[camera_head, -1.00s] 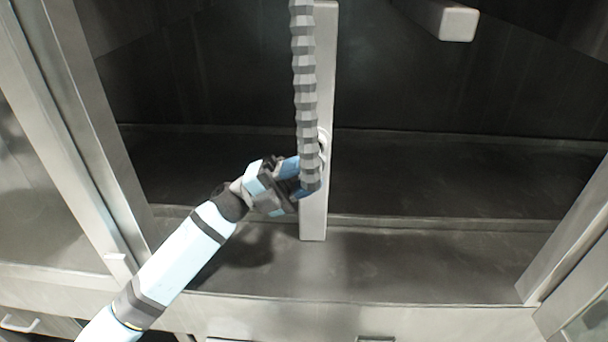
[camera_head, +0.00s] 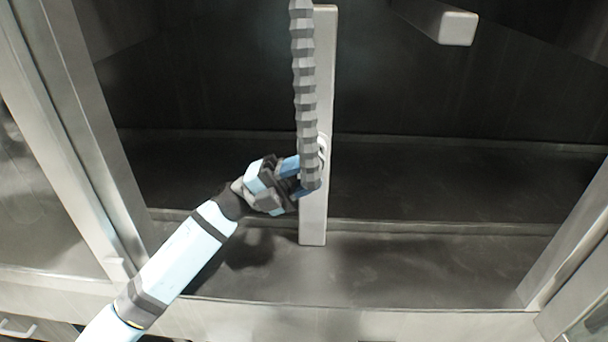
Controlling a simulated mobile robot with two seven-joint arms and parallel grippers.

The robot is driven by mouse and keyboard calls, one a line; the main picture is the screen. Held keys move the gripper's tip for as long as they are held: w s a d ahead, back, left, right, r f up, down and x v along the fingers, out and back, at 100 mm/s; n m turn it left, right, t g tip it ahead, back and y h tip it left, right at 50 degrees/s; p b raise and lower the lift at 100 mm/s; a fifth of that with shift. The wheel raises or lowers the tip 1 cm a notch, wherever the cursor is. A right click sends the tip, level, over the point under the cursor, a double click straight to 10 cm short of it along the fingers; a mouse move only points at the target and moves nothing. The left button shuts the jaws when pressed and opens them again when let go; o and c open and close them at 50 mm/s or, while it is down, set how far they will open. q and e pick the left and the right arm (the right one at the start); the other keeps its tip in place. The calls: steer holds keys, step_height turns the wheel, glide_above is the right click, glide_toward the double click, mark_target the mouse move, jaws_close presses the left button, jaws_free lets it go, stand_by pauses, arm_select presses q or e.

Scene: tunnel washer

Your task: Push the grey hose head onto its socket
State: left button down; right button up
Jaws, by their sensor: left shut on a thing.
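The grey ribbed hose (camera_head: 304,85) hangs down from the top of the view in front of a pale upright bar. My left gripper (camera_head: 303,178) is shut at the hose's lower end, where the grey hose head sits; the fingers and hose hide most of the head. A pale ring-shaped part (camera_head: 322,150), perhaps the socket, shows on the bar just right of the hose. I cannot tell whether the head touches it. My right gripper is not in view.
The pale upright bar (camera_head: 314,222) stands in the middle of the opening. A pale beam end (camera_head: 458,28) juts out at the upper right. Metal frame posts (camera_head: 100,150) bound the left side, and another post (camera_head: 570,240) the right. The dark floor right of the bar is clear.

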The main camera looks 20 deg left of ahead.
arm_select(q)
steer(key=shift+w+a, duration=0.15)
steer(key=shift+w, duration=0.55)
stand_by(0.5)
steer(key=c, duration=0.7)
jaws_free()
steer(key=shift+s, duration=0.15)
steer(key=shift+s+d+p, duration=0.3)
steer(key=shift+s+d, duration=0.2)
steer(key=shift+s, duration=1.2)
steer(key=shift+s+d+p, duration=0.25)
steer(key=shift+s+d, duration=0.25)
steer(key=shift+s, duration=1.25)
steer(key=shift+s+d+p, duration=0.3)
steer(key=shift+s+d, duration=0.2)
steer(key=shift+s, duration=1.2)
